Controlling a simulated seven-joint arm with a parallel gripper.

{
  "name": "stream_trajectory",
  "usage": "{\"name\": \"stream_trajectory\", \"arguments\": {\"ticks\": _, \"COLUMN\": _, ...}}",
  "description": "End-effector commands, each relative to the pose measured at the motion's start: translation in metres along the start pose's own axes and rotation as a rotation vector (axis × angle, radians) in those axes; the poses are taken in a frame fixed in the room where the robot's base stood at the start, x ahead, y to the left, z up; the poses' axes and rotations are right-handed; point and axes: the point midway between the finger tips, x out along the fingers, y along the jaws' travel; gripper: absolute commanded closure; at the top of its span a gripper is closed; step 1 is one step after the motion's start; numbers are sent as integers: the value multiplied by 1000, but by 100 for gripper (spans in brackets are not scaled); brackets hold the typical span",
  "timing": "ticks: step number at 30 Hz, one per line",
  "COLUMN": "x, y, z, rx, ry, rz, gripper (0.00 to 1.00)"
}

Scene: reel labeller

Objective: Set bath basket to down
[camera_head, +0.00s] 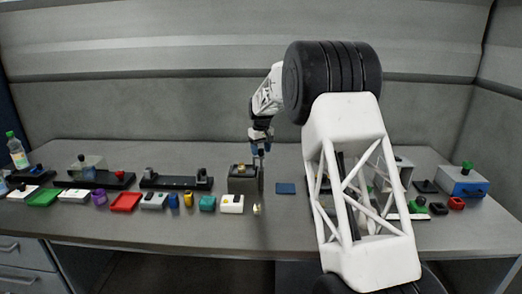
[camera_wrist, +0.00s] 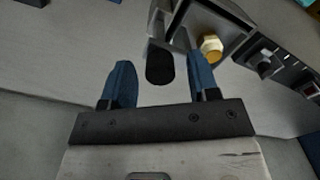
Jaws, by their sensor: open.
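A small dark grey box-like device (camera_head: 241,184) stands near the middle of the table; I cannot tell for sure which part is the bath basket. My gripper (camera_head: 260,158) points down at the right side of this device. In the wrist view my gripper (camera_wrist: 160,64) is open, with its two blue fingers apart. A black rounded handle (camera_wrist: 160,68) shows between the fingers, with visible gaps on both sides. It joins a grey metal part beside a brass hex bolt (camera_wrist: 210,46).
A flat blue pad (camera_head: 286,188) lies to the right.

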Motion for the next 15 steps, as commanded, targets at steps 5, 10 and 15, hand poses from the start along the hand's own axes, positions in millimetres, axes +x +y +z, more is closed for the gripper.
{"name": "stream_trajectory", "arguments": {"ticks": 5, "x": 1, "y": 0, "z": 0, "rx": 0, "ry": 0, "rz": 0, "gripper": 45}}
{"name": "stream_trajectory", "arguments": {"ticks": 10, "x": 1, "y": 0, "z": 0, "rx": 0, "ry": 0, "rz": 0, "gripper": 56}}
{"name": "stream_trajectory", "arguments": {"ticks": 15, "x": 1, "y": 0, "z": 0, "rx": 0, "ry": 0, "rz": 0, "gripper": 82}}
